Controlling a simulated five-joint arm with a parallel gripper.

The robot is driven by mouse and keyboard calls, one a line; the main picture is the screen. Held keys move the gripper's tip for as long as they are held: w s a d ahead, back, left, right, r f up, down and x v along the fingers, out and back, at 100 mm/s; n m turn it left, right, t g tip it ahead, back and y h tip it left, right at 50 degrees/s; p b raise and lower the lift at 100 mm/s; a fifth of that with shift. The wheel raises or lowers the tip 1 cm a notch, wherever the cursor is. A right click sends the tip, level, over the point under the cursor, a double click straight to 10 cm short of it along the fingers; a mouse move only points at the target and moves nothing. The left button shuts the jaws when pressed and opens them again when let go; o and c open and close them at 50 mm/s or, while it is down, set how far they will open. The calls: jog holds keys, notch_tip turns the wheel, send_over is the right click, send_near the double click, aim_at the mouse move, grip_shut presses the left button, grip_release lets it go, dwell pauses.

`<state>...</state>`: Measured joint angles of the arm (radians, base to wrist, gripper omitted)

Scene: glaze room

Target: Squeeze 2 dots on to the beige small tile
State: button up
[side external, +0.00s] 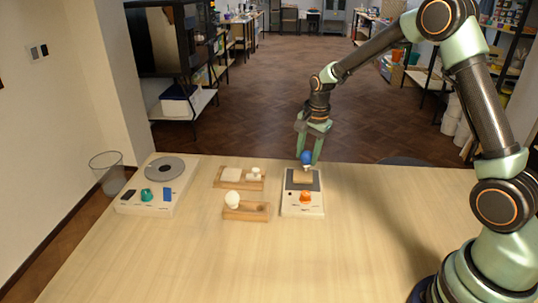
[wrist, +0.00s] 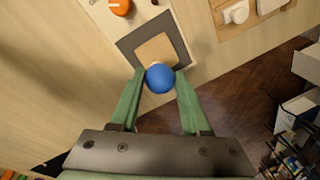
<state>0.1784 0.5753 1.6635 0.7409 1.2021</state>
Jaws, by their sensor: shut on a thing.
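The beige small tile (side external: 303,176) lies on the dark plate of a white device (side external: 291,209); in the wrist view the tile (wrist: 155,47) is square and set at an angle on the plate. My gripper (side external: 308,159) points down over the tile's back edge. It is shut on a blue bulb (side external: 306,154), which shows as a round ball between the green fingers in the wrist view (wrist: 160,78). A pale part peeks out beneath the bulb. Its tip, and whether it touches the tile, I cannot tell. I see no clear dots on the visible tile.
The device has an orange knob (side external: 305,197). Left of it, one wooden tray (side external: 219,184) holds pale pieces, and a nearer one (side external: 245,215) holds a white bulb (side external: 232,198). Farther left stand a device with a grey disc (side external: 165,168) and a clear bin (side external: 108,178). The table front is clear.

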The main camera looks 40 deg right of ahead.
jog(key=shift+f, duration=0.25)
dwell(0.4)
grip_shut()
dwell(0.4)
jog(key=shift+o, duration=0.2)
grip_release()
jog(key=shift+c, duration=0.2)
jog(key=shift+w+a, duration=0.2)
jog(key=shift+w+a+r, duration=0.15)
jog(key=shift+w+a, duration=0.25)
